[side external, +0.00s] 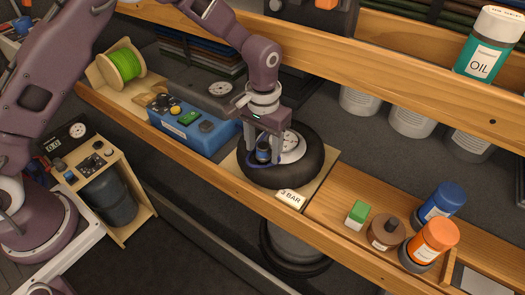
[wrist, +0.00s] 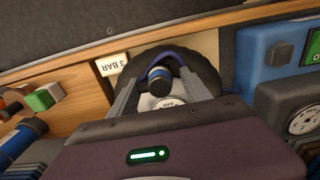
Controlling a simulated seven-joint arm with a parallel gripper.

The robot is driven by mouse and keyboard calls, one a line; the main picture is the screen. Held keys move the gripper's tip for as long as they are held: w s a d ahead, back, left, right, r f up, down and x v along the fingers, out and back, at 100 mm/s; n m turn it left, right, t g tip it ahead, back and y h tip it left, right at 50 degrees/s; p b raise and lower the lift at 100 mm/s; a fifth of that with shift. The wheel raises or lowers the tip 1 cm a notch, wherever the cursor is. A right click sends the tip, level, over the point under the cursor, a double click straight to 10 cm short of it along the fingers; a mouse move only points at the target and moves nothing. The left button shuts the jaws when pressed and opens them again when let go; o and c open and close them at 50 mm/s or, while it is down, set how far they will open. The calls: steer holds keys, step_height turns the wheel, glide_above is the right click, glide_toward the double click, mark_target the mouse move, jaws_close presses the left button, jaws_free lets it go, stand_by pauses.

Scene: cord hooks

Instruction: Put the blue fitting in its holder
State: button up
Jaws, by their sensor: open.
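The blue fitting (side external: 263,151) is a small dark cylinder with a blue band. It is at the near left part of the black tyre (side external: 309,168), beside a white-faced gauge (side external: 291,146). A blue hose (side external: 254,163) curves around by it. In the wrist view the fitting (wrist: 159,76) shows between the two grey fingers of my gripper (wrist: 157,84). In the side view my gripper (side external: 263,157) is low over the tyre. It is open, with a finger on each side of the fitting; I cannot tell whether they touch it. I cannot make out which thing is its holder.
A "3 BAR" label (side external: 290,198) is on the front edge. A blue box with knobs (side external: 190,128) stands left of the tyre. A green-topped block (side external: 357,213), brown container (side external: 386,233), orange-capped bottle (side external: 430,244) and blue-capped bottle (side external: 442,201) stand right. A shelf edge (side external: 350,70) runs behind.

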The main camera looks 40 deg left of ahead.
mark_target(263, 145)
stand_by(0.3)
jaws_close()
steer(key=shift+r, duration=3.05)
steer(key=w+a, duration=0.1)
steer(key=a, duration=1.9)
steer(key=shift+a+r, duration=0.2)
steer(key=shift+a, duration=0.05)
steer(key=shift+w, duration=0.1)
